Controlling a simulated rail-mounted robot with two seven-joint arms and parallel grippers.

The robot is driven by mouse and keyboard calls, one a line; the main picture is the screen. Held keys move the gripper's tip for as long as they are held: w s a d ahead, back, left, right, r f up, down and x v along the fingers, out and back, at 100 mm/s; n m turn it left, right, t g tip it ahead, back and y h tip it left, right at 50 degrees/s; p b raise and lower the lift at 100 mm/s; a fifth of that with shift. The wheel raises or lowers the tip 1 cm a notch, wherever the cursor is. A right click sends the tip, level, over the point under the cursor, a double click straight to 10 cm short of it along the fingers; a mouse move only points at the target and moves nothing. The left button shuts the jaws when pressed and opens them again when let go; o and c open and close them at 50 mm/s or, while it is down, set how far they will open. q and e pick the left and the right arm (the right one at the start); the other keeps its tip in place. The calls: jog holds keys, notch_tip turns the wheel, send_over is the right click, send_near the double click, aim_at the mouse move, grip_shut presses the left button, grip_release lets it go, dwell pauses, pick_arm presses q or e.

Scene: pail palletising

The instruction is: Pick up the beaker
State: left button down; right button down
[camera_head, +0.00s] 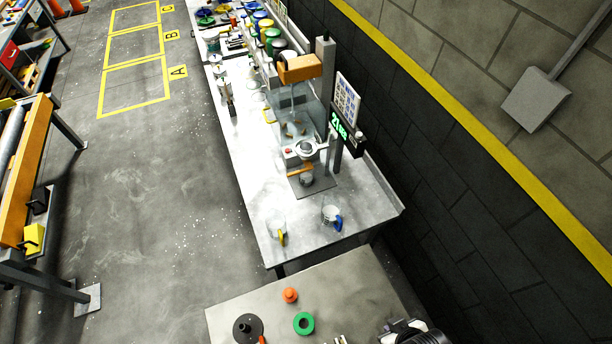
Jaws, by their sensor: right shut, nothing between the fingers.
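Two clear beaker-like vessels stand near the front end of the long grey bench (240,160). One beaker (277,225) has a yellow handle and is on the left. The other beaker (330,213) has a blue handle and is on the right. A small clear vessel (306,180) also stands under the machine behind them. My right gripper (390,330) shows only in part at the bottom right edge, over the near table. It is shut and empty, well apart from the beakers. My left gripper is out of view.
The near table (240,305) holds an orange knobbed piece (290,295), a green ring (304,323) and a dark disc (247,328). A machine with an orange head (300,68) and a display (342,126) rises behind the beakers. A wall (450,150) bounds the right.

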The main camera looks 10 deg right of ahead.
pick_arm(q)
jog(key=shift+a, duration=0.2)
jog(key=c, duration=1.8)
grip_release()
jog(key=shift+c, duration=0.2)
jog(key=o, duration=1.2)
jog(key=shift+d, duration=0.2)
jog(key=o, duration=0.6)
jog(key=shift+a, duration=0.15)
